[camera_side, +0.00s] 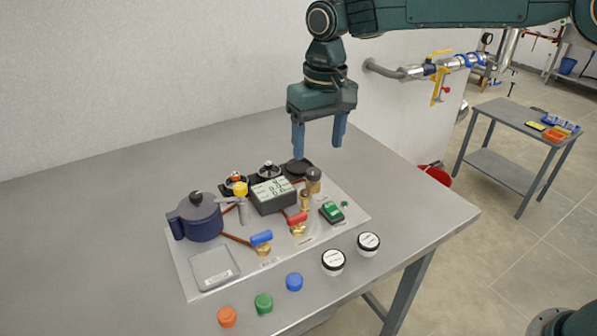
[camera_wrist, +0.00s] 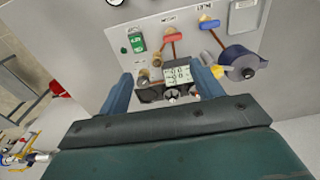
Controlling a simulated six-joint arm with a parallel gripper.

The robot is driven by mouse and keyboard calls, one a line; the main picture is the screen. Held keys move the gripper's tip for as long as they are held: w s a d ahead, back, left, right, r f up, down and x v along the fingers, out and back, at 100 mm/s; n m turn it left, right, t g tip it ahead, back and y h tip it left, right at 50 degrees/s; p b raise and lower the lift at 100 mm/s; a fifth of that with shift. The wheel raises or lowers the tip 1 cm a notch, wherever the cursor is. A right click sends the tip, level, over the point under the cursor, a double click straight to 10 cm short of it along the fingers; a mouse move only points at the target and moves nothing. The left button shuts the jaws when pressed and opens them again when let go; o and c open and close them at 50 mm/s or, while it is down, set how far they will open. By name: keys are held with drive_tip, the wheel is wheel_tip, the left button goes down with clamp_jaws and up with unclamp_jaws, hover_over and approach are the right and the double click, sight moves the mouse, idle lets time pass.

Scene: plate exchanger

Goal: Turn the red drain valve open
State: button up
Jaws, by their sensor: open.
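The red drain valve has a red handle (camera_side: 297,218) on a brass body, standing on the light panel in front of the grey display box. In the wrist view its red handle (camera_wrist: 171,33) lies beyond the display, near the top middle. My gripper (camera_side: 319,148) is open and empty, with its two blue fingers pointing down. It hangs above the back right of the panel, behind the red valve and clear of it. Nothing is hidden on the red handle.
A similar blue-handled valve (camera_side: 261,238) stands left of the red one. A dark blue pot (camera_side: 197,218), the display box (camera_side: 274,195), a green switch (camera_side: 331,211) and knobs crowd the panel (camera_side: 350,222). Loose coloured caps and two white-topped round gauges (camera_side: 333,262) lie in front.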

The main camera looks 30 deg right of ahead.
sight(297, 215)
drive_tip(key=shift+g, duration=0.3)
drive_tip(key=w+a+f, duration=0.2)
drive_tip(key=a+f, duration=0.1)
drive_tip(key=shift+a+f, duration=0.15)
drive_tip(key=shift+f, duration=0.15)
drive_tip(key=shift+f, duration=0.15)
wheel_tip(297, 215, down, 14)
drive_tip(key=shift+r, duration=0.25)
drive_tip(key=c, duration=1)
